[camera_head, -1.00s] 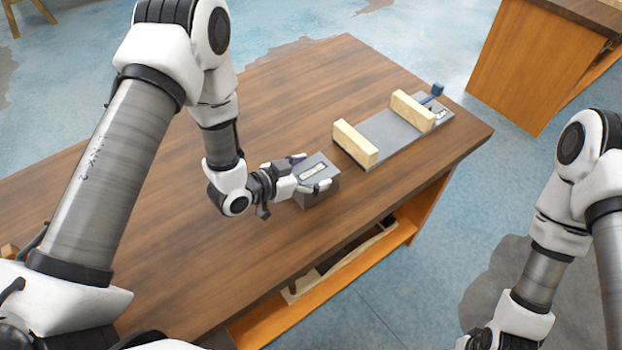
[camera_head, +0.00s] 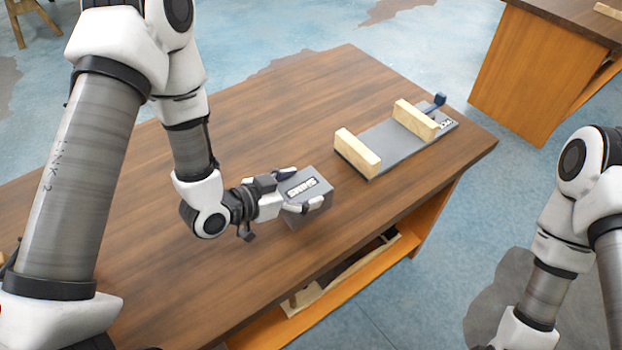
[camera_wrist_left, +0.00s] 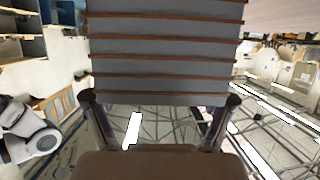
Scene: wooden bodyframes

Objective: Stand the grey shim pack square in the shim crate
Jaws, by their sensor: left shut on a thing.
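The grey shim pack (camera_head: 308,186) is a block with a white label on top, in the middle of the head view. My left gripper (camera_head: 294,191) is shut on it, one finger on each side. In the left wrist view the pack (camera_wrist_left: 165,50) shows grey layers parted by thin brown ones, between the two fingertips (camera_wrist_left: 160,105). I cannot tell whether its underside touches the table. I cannot make out a shim crate for certain. My right arm is at the right edge; its gripper is out of frame.
The wooden table (camera_head: 240,130) is mostly clear. Right of the pack lies a grey plate (camera_head: 390,145) with two pale wooden blocks and a blue handle (camera_head: 438,101). A lower shelf (camera_head: 345,285) holds a partly hidden tray. Another bench (camera_head: 530,70) stands at the back right.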

